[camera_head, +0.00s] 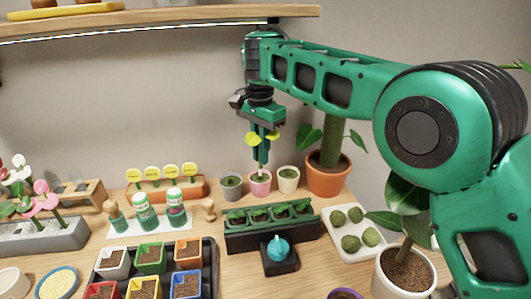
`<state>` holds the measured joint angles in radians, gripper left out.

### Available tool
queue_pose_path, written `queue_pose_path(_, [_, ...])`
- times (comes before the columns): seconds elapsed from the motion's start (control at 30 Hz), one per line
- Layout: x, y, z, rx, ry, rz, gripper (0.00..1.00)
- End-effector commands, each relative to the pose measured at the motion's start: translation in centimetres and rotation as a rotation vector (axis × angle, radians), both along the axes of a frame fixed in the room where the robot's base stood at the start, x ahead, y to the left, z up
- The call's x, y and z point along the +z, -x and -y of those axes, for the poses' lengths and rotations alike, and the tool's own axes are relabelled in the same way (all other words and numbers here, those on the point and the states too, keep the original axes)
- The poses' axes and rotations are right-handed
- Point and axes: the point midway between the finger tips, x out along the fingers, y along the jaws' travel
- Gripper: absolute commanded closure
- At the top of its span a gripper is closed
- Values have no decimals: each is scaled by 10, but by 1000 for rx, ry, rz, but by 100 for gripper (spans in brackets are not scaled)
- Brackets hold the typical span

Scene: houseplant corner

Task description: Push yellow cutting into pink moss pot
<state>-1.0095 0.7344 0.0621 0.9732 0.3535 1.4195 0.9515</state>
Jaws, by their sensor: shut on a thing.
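My gripper (262,157) points straight down and is shut on the yellow cutting (250,139). Yellow leaves stick out on both sides of the fingers; the stem is mostly hidden between them. The pink moss pot (260,187) stands on the table directly below the fingertips in this view. It is the middle one of three small pots. The fingertips look close above its rim. I cannot tell whether the cutting's lower end touches the moss.
A grey pot (231,189) and a cream pot (288,182) stand close on either side. A terracotta pot (327,181) with a thick-stemmed plant is to the right. A rack of yellow discs (165,189) is to the left, a green planter (269,229) in front.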

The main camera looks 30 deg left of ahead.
Motion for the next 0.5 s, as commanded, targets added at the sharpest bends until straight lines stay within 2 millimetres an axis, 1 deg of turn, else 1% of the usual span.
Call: queue_pose_path(0.5, [-12, 0, 0, -1, 1, -1, 100])
